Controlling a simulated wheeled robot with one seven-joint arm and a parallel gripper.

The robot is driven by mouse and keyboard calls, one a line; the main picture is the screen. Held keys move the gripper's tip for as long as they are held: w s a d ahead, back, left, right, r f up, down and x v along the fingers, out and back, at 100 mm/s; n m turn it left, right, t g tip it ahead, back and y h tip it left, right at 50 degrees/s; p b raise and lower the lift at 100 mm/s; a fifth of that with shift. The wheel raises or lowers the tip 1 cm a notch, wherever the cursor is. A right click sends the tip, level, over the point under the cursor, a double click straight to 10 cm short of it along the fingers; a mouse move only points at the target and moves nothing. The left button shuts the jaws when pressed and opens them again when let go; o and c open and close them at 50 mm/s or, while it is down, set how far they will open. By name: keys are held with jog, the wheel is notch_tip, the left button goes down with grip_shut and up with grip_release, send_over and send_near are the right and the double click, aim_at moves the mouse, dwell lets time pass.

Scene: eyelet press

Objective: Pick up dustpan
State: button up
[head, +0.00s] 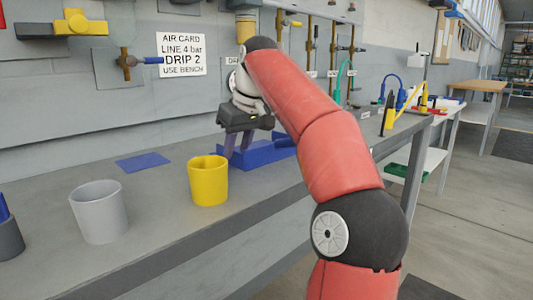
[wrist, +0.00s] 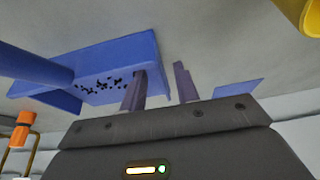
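The blue dustpan (head: 262,154) lies on the grey bench beneath my gripper (head: 233,149). In the wrist view the dustpan (wrist: 98,62) holds scattered black bits, and a thick blue handle (wrist: 30,64) extends from it to the left. My gripper (wrist: 161,70) is open, with its two fingers apart. One finger overlaps the pan's inner side near its side wall, and the other is outside that wall. A gap shows between the outer finger and the wall. In the head view the gripper and arm hide part of the dustpan.
A yellow cup (head: 208,182) stands close in front of the dustpan. A grey cup (head: 99,212) and a dark holder (head: 8,240) stand farther left. A flat blue sheet (head: 143,162) lies on the bench. Pipes and valves (head: 125,62) stick out from the wall behind.

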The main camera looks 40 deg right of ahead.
jog(key=shift+x, duration=1)
grip_shut()
